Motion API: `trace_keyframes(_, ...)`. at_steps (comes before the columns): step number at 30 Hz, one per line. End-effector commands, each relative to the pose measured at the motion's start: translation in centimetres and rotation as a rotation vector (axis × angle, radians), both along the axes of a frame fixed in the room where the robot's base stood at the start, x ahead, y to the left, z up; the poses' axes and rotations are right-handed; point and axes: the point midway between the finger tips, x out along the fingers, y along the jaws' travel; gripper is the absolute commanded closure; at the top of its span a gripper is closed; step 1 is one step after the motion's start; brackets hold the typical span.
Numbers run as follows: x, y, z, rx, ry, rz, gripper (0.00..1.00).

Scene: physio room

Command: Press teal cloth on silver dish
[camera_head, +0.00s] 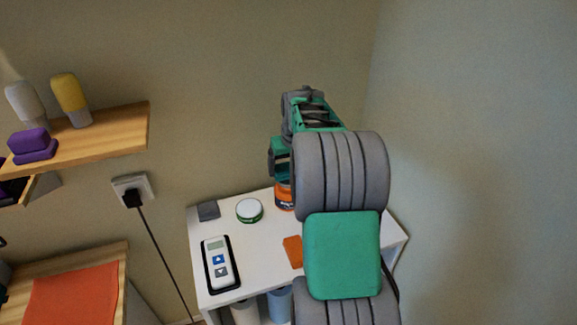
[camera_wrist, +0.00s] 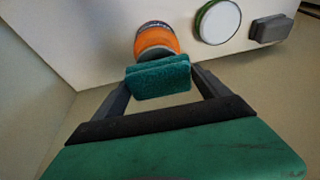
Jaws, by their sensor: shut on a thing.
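My gripper (camera_wrist: 160,80) is shut on the teal cloth (camera_wrist: 158,84), a folded pad held between its two fingertips in the wrist view. The cloth is in front of an orange jar (camera_wrist: 155,42) and covers part of it; I cannot tell whether they touch. I cannot make out a silver dish in either view. A round tin with a white top and green rim (camera_head: 249,210) stands on the white cabinet top (camera_head: 262,262); it also shows in the wrist view (camera_wrist: 219,22).
On the cabinet top are a grey block (camera_head: 208,211), a handheld device on a black tray (camera_head: 218,262), an orange piece (camera_head: 293,251) and the orange jar (camera_head: 284,197). A wooden shelf (camera_head: 120,133) is at the left. Walls close in behind and right.

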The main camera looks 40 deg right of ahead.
Motion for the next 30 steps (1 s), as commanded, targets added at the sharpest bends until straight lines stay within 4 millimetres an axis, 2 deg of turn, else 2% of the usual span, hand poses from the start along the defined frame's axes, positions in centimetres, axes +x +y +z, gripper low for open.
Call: trace_keyframes(30,0.0,0.0,-1.0,0.000,0.000,0.000,0.47)
